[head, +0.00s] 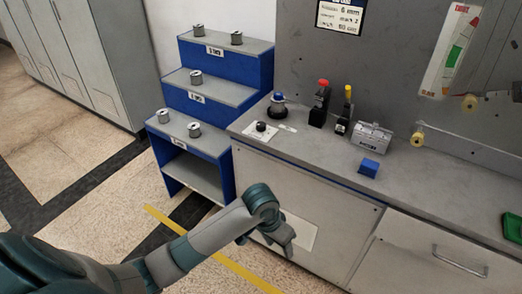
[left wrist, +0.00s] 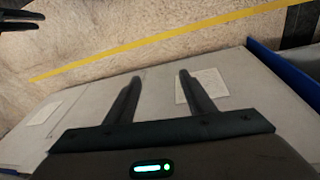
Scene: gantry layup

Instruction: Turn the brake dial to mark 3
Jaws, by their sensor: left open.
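A small black knob (head: 261,127) sits on a white plate (head: 268,133) at the left front of the grey bench top; it looks like the brake dial. Its pointer and marks are too small to read. My left gripper (head: 289,251) hangs low in front of the cabinet, below the bench edge and apart from the dial. In the left wrist view its two fingers (left wrist: 160,77) are spread with nothing between them, facing the cabinet front. Dark prongs at that view's upper left corner may be my right gripper (left wrist: 20,20); its state is unclear.
A blue-topped knob (head: 278,105), a red-button device (head: 320,104), a yellow-topped lever (head: 345,111), a grey box (head: 371,138) and a blue block (head: 369,168) stand on the bench. A blue stepped rack (head: 196,155) with several spools stands left. A wall sign (head: 341,15) mentions 6 mm.

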